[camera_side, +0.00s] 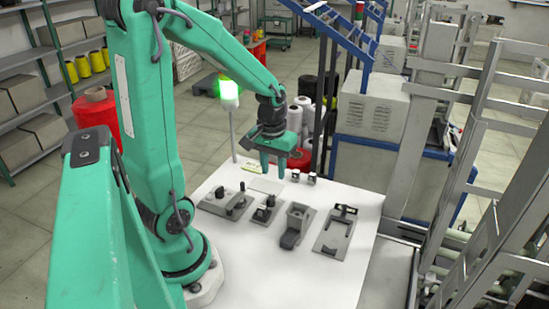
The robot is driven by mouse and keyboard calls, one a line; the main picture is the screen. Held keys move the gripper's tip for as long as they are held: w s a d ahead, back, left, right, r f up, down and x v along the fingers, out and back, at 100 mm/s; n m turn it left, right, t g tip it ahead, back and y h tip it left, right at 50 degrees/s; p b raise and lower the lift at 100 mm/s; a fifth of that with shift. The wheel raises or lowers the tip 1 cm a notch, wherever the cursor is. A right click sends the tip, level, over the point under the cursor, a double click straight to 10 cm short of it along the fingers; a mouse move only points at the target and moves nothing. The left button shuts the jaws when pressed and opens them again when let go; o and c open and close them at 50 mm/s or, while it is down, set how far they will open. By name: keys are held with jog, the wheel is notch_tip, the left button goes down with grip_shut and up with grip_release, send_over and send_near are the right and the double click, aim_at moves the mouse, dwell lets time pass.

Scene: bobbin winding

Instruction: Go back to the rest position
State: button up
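My gripper (273,166) hangs from my green arm above the back part of the white work table (325,265). Its two green fingers point down and stand apart, with nothing visible between them. Several grey fixtures lie in a row on the table in front of it: a plate with knobs (226,203) at the left, a small dark-topped fixture (265,210), a block with a slot (294,226), and a flat plate with a dark clamp (336,231) at the right. Small dark-and-white pieces (311,177) stand near the table's back edge, right of my gripper.
A lit green lamp on a post (229,95) stands at the table's back left. Large thread spools (297,115) are behind the table. A blue-framed machine (374,110) stands at the back right, and metal frames (480,170) rise at the right. The table's front is bare.

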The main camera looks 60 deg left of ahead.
jog(key=s+d+r+m+t, duration=0.5)
jog(key=d+r+m, duration=0.2)
jog(key=d+r, duration=0.6)
jog(key=shift+s+m, duration=0.15)
jog(key=shift+m, duration=0.15)
